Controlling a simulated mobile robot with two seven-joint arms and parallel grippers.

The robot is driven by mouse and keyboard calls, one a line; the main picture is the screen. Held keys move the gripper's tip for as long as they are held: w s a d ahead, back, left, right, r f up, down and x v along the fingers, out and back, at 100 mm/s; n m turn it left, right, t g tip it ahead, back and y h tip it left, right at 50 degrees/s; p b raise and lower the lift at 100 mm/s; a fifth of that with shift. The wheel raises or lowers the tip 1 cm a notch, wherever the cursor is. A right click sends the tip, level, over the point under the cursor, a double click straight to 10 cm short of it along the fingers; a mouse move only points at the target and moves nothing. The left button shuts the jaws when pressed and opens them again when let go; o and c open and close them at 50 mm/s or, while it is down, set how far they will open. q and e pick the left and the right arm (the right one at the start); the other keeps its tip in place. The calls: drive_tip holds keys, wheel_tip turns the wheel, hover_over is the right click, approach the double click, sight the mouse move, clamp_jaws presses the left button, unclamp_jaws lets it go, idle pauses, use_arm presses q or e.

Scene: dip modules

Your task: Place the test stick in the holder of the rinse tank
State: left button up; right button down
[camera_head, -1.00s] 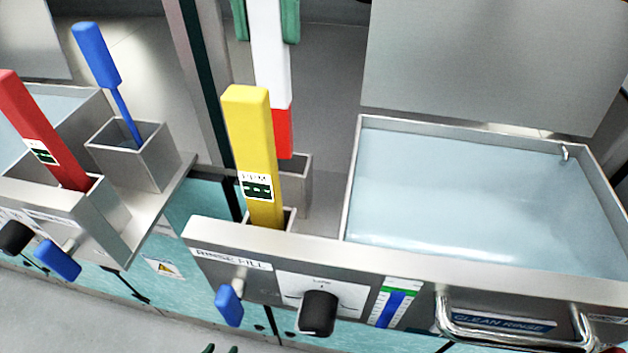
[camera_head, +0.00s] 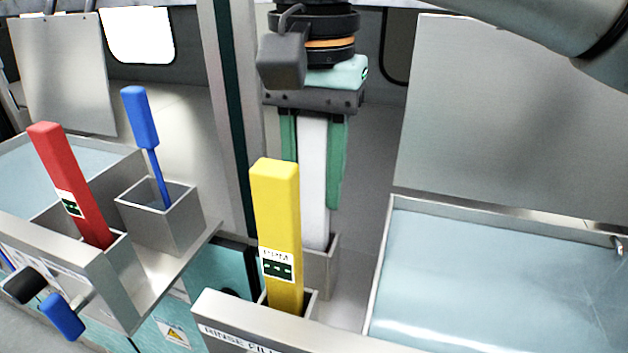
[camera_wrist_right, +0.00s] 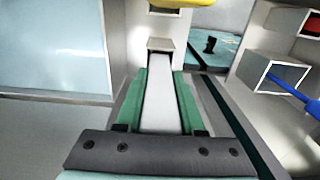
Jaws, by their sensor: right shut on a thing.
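The test stick (camera_head: 313,190) is a long white bar, upright in the head view. My right gripper (camera_head: 313,170) is shut on it, with a green finger on either side. The stick's lower end goes into the open top of a small grey square holder (camera_head: 322,275) behind the yellow meter. Its red end is out of sight. In the right wrist view the stick (camera_wrist_right: 161,106) runs between the fingers (camera_wrist_right: 160,76) to the holder (camera_wrist_right: 160,44). My left gripper is not in view.
A yellow meter (camera_head: 276,210) stands in a slot just in front of the holder. The rinse tank (camera_head: 500,270) with water lies to the right. At the left are a red meter (camera_head: 75,190), a blue-handled tool (camera_head: 141,118) in a square holder (camera_head: 165,222) and another tank.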

drive_tip(key=shift+f, duration=0.15)
drive_tip(key=c, duration=0.5)
unclamp_jaws()
wheel_tip(320, 180, up, 12)
drive_tip(key=p, duration=0.3)
drive_tip(key=shift+p, duration=0.35)
